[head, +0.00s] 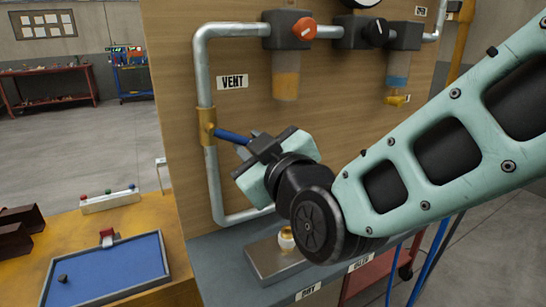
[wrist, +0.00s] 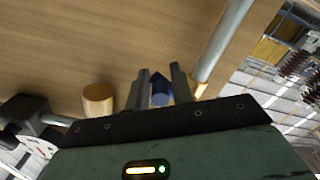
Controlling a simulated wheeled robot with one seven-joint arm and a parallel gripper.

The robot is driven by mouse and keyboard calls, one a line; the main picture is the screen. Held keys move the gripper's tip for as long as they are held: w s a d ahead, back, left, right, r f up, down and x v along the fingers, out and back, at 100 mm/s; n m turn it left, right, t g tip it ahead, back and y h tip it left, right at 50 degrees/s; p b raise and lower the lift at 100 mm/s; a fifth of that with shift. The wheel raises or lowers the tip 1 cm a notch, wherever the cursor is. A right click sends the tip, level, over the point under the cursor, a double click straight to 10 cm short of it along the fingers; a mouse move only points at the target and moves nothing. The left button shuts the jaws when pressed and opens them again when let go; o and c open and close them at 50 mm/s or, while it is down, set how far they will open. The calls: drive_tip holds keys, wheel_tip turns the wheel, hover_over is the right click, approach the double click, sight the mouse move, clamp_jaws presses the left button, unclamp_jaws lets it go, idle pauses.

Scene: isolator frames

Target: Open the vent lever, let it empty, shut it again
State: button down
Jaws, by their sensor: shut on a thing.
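The blue vent lever (head: 231,136) sticks out to the right from a brass valve (head: 207,126) on the vertical grey pipe, crosswise to the pipe and tilted slightly down. The VENT label (head: 232,82) is above it. My gripper (head: 258,146) is shut on the outer end of the lever. In the wrist view the blue lever (wrist: 159,92) sits between the two dark fingers of my gripper (wrist: 160,85). The brass valve (wrist: 199,91) shows partly beside the right finger. The part of the lever inside the jaws is hidden in the head view.
A regulator with a red knob (head: 304,28) and an amber bowl (head: 286,85) hangs above my gripper. Another unit has a blue-filled bowl (head: 397,72). Below is a grey bench (head: 225,250) with a metal block (head: 272,262). A blue tray (head: 110,270) lies at lower left.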

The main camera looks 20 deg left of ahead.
drive_tip(key=s+a+f+m+b, duration=0.2)
drive_tip(key=s+a+m+b, duration=0.1)
drive_tip(key=m+b, duration=0.7)
drive_tip(key=shift+s+a+f+m+b, duration=0.35)
drive_tip(key=shift+s+m, duration=0.3)
drive_tip(key=shift+m, duration=0.75)
drive_tip(key=c, duration=1.4)
unclamp_jaws()
drive_tip(key=shift+o, duration=0.2)
drive_tip(key=shift+s+f, duration=0.1)
drive_tip(key=shift+f, duration=0.05)
drive_tip(key=shift+s+f, duration=0.1)
